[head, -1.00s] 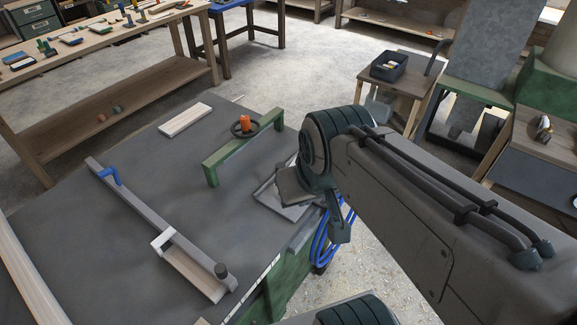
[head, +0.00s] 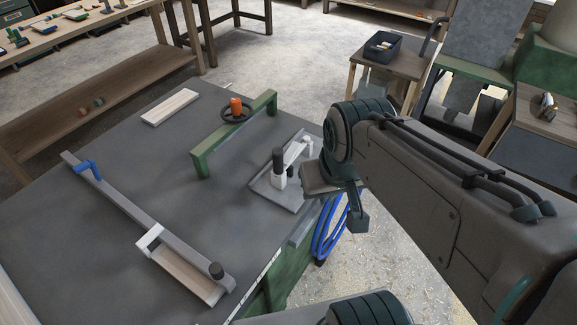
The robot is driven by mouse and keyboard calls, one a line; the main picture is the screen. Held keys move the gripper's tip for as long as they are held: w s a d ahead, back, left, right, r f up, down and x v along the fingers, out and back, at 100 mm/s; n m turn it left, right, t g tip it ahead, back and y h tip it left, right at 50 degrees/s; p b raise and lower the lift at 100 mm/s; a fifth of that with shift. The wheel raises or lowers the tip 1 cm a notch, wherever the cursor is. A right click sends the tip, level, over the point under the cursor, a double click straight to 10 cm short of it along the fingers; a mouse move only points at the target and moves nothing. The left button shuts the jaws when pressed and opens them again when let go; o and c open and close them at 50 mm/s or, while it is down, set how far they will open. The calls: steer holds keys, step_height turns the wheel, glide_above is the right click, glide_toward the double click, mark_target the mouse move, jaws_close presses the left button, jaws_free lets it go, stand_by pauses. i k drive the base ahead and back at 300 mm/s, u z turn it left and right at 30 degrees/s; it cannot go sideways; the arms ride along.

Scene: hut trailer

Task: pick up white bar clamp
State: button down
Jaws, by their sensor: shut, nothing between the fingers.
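The white bar clamp (head: 280,178) rests at the right side of the grey bench top, on or over a flat grey tray-like piece (head: 264,192). It has a dark upright handle and a white arm reaching to the upper right. The end of my arm is just right of it in the picture, and the near link may cover part of its right end.
A green bar clamp (head: 206,158) with an orange knob stands behind. A long grey clamp with blue and white parts (head: 122,205) lies left. A pale wood block (head: 170,107) lies at the back. Blue hose (head: 327,232) hangs at the bench's right edge.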

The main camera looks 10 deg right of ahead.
mark_target(279, 173)
steer(key=z, duration=2.2)
steer(key=i, duration=1.35)
steer(key=u, duration=3.7)
steer(key=i, duration=0.5)
